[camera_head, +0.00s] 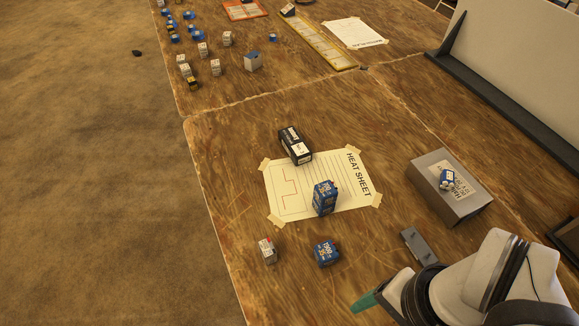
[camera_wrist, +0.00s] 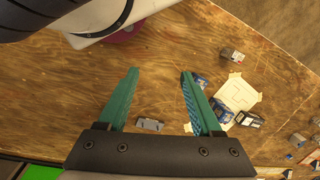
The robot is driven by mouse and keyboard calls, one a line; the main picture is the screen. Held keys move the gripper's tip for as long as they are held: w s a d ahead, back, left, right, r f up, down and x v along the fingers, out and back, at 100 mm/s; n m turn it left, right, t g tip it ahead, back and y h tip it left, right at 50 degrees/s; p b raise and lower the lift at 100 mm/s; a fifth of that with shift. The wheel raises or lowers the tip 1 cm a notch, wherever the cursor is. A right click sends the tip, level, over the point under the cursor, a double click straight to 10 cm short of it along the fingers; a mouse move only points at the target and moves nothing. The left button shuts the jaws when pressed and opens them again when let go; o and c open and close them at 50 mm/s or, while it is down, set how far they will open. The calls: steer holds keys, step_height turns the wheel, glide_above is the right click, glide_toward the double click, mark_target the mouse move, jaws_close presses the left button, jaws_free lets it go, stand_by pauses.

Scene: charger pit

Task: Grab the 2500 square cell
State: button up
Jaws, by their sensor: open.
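Several cells lie near my gripper, but I cannot clearly read 2500 on any of them. A blue block (camera_head: 325,198) stands upright on the heat sheet (camera_head: 285,208). A blue cell (camera_head: 327,253) that seems to read 1900 lies in front of the sheet. A white-grey cell (camera_head: 267,250) with a reddish top stands to its left; it also shows in the wrist view (camera_wrist: 232,55). A small blue cell (camera_head: 447,179) sits on a grey box (camera_head: 470,205). My gripper (camera_wrist: 160,75) is open and empty, over bare wood; one green finger shows at the bottom of the head view.
A black box (camera_head: 295,146) lies on the sheet's far edge. A dark grey block (camera_head: 419,246) lies close to my arm. Several cells (camera_head: 203,50) stand on the far table. A grey panel (camera_head: 515,60) rises at the right. Wood left of the sheet is clear.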

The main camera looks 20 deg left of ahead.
steer(key=o, duration=0.4)
steer(key=shift+o, duration=0.2)
steer(key=w+a+t+y, duration=0.2)
steer(key=w+a, duration=0.4)
steer(key=a, duration=0.3)
steer(key=w+a+n+t+y, duration=0.1)
steer(key=w+a+t, duration=0.1)
steer(key=w+a, duration=0.65)
steer(key=w+a+t+y, duration=0.2)
steer(key=w+a, duration=0.2)
steer(key=a, duration=0.7)
steer(key=a+f+m+t+h, duration=0.1)
steer(key=a+f+t+h, duration=0.1)
steer(key=a+f, duration=0.2)
steer(key=n+t+h, duration=0.1)
steer(key=t+h, duration=0.4)
steer(key=h, duration=0.5)
glide_toward(268, 252)
steer(key=x, duration=0.9)
steer(key=a+x, duration=0.1)
steer(key=x, duration=0.3)
steer(key=shift+w+d+f, duration=0.1)
steer(key=shift+w+d, duration=0.05)
steer(key=shift+w, duration=0.4)
